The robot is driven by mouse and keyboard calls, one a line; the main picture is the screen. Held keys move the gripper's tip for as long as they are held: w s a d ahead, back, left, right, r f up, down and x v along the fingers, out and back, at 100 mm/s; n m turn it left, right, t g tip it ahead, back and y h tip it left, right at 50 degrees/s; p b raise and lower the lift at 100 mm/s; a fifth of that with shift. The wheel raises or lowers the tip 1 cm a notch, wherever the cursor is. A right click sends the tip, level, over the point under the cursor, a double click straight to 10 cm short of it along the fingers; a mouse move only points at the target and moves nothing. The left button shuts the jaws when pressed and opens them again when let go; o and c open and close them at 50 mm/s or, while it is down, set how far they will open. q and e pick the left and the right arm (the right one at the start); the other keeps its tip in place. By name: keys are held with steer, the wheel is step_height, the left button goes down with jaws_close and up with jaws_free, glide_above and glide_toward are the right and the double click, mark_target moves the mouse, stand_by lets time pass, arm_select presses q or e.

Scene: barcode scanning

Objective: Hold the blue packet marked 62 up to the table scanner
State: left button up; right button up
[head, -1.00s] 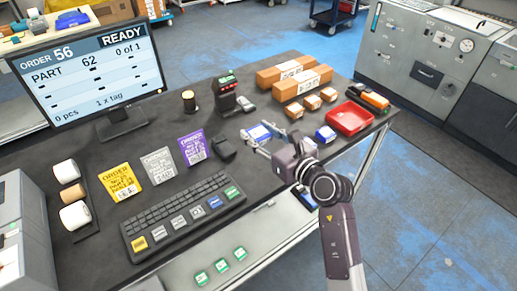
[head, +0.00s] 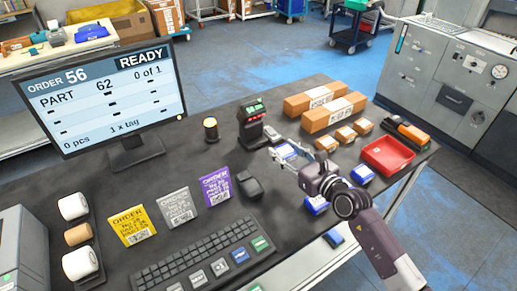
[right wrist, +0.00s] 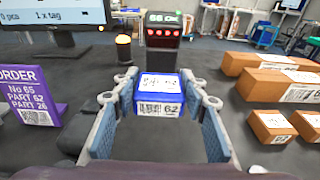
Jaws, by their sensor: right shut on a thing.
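The blue packet marked 62 (right wrist: 159,95) sits between the fingers of my right gripper (right wrist: 165,108) in the right wrist view, its white label and barcode facing the camera. In the head view the packet (head: 288,151) shows at the tips of the right gripper (head: 291,160), which is shut on it. The table scanner (head: 252,124) is a dark upright unit with a lit display, just left of and beyond the packet. It also stands straight behind the packet in the right wrist view (right wrist: 163,38), with a gap between them. My left gripper is not in view.
Other blue packets (head: 317,204) (head: 362,173) lie near the right arm. A red tray (head: 388,156) and brown boxes (head: 334,114) stand to the right. A small dark device (head: 249,185), order cards (head: 174,207) and a keyboard (head: 205,262) lie to the left.

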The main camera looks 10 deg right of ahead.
steer(key=shift+w+d+f, duration=0.15)
steer(key=shift+w, duration=0.1)
steer(key=shift+w+f+b, duration=0.2)
steer(key=shift+b, duration=0.15)
steer(key=w+f+b, duration=0.1)
steer(key=w+a+f+b, duration=0.1)
steer(key=b, duration=0.1)
steer(key=w+f+b, duration=0.1)
steer(key=shift+a+f+b, duration=0.15)
steer(key=shift+f+b, duration=0.1)
steer(key=shift+b, duration=0.1)
steer(key=shift+w+a+f+b, duration=0.2)
steer(key=shift+w+f+b, duration=0.2)
steer(key=shift+w+b, duration=0.25)
steer(key=shift+s+r, duration=0.1)
steer(key=shift+r, duration=0.05)
steer(key=s+d+r+p, duration=0.4)
steer(key=s+r+p, duration=0.5)
steer(key=s+p, duration=0.3)
steer(key=shift+d+r, duration=0.3)
steer(key=shift+r, duration=0.1)
